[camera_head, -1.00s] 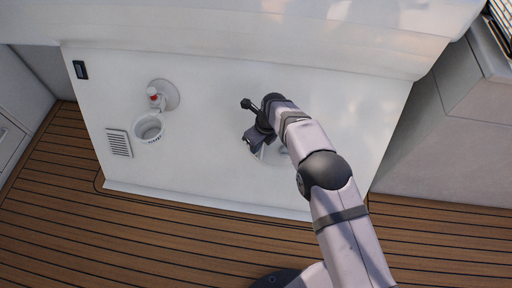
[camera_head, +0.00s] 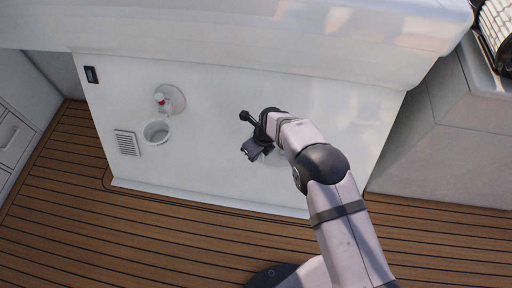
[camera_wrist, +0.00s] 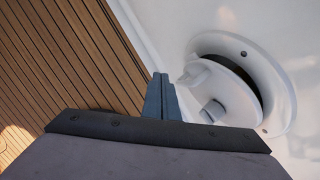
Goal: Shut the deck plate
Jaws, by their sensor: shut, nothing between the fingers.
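The deck plate (camera_wrist: 232,88) shows in the wrist view as a round white disc with two stubby raised grips, set in a wider white flange with screw holes. A dark crescent gap shows along its upper right side, so the disc looks tilted and not flush there. My gripper (camera_wrist: 161,98) is shut and empty, with its fingertips to the left of the disc and apart from it in the picture. In the head view my gripper (camera_head: 251,151) is in front of the white panel and hides most of the deck plate.
The white panel (camera_head: 215,110) also carries a round fitting with a red part (camera_head: 162,100), a ring-shaped holder (camera_head: 156,132), a vent (camera_head: 127,143) and a dark switch (camera_head: 91,74). A white ledge (camera_head: 230,35) overhangs it. Wooden decking (camera_head: 150,230) lies in front.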

